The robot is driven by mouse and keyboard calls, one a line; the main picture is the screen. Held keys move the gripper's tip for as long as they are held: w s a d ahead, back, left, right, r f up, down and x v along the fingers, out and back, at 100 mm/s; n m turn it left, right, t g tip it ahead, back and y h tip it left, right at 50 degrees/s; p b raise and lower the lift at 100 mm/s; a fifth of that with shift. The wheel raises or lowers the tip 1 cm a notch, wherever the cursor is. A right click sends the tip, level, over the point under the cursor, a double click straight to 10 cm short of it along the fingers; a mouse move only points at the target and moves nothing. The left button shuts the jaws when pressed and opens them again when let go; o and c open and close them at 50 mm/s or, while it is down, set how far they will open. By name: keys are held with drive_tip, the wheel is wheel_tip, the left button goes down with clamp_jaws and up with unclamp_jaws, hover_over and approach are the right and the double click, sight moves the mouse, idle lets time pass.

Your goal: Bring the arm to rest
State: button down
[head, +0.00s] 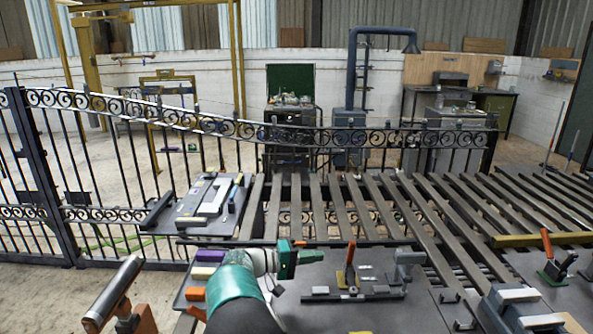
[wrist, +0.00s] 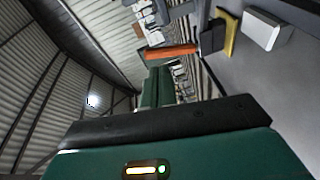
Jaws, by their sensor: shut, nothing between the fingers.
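My arm (head: 236,282), teal and white, rises from the bottom of the head view and bends to the right. My gripper (head: 290,260), green and dark, is at its end, above the near dark work plate. The gripper is shut and empty. In the wrist view my gripper's green fingers (wrist: 158,88) lie close together beyond the green palm with its small lights. That view is turned far over, with roof and walls on the left.
Right of my gripper, a red-handled clamp (head: 349,266) and a grey vise (head: 403,266) stand on the plate. Slatted bars (head: 330,205) lie behind. A scrollwork gate (head: 90,160) stands at left.

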drive_tip(key=s+d+r+m+g+y, duration=0.1)
drive_tip(key=s+d+r+g+y, duration=0.15)
drive_tip(key=s+d+y, duration=0.35)
drive_tip(key=s+d+r+m+g+y, duration=0.1)
drive_tip(key=s+d+r+y, duration=0.25)
drive_tip(key=s+d, duration=0.45)
drive_tip(key=s+a+r+t+y, duration=0.1)
drive_tip(key=s+r+t+y, duration=0.1)
drive_tip(key=s, duration=1)
drive_tip(key=s+a+r+t+y, duration=0.2)
drive_tip(key=s+y, duration=0.3)
drive_tip(key=s, duration=0.7)
drive_tip(key=shift+s+r+t, duration=0.15)
drive_tip(key=shift+r+t, duration=0.05)
drive_tip(key=shift+t, duration=0.15)
drive_tip(key=shift+a, duration=0.1)
